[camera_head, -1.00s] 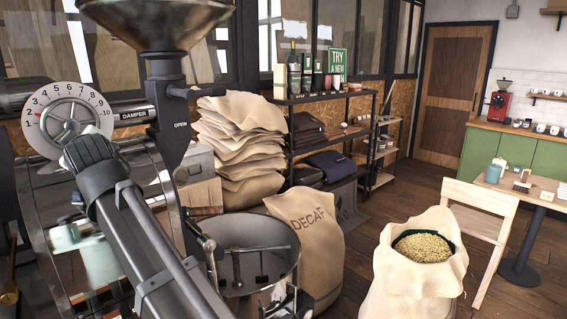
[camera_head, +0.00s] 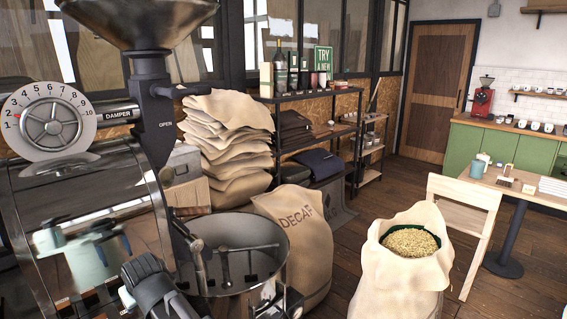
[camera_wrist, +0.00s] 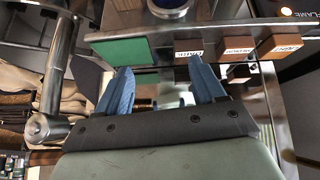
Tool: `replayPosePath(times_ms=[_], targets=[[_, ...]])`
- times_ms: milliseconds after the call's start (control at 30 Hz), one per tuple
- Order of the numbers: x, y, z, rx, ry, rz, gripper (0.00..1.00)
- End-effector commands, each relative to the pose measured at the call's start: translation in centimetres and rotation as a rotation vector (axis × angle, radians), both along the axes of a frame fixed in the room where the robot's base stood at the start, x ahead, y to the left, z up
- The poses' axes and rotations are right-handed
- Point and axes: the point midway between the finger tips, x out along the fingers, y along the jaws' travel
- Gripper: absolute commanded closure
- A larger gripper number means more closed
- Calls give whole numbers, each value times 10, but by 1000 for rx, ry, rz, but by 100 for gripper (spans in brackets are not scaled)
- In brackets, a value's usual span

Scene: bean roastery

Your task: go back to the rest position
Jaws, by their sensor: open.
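My gripper (camera_wrist: 160,64) shows in the wrist view with its two blue fingers apart and nothing between them. Beyond the fingertips is a metal ledge with a green pad (camera_wrist: 121,51) and small labelled wooden blocks (camera_wrist: 279,46). A dark part of my arm (camera_head: 152,288) shows at the bottom of the head view, in front of the roaster. The gripper itself cannot be made out in the head view. The roaster's numbered damper dial (camera_head: 20,101) is at the left, unobstructed.
The roaster's hopper (camera_head: 140,20) and round cooling tray (camera_head: 232,228) stand close to the arm. A DECAF sack (camera_head: 302,240), an open bean sack (camera_head: 400,275), a wooden chair (camera_head: 464,215) and a table (camera_head: 520,183) are to the right. Floor shows between them.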

Motion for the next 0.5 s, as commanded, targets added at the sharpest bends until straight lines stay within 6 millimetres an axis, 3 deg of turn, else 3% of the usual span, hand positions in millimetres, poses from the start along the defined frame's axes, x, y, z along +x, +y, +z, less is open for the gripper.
replayPosePath(times_ms=[100, 500], targets=[[0, -26, -45, -44, 62, -35, 31], [-8, -118, -177, -179, 255, -146, 31]])
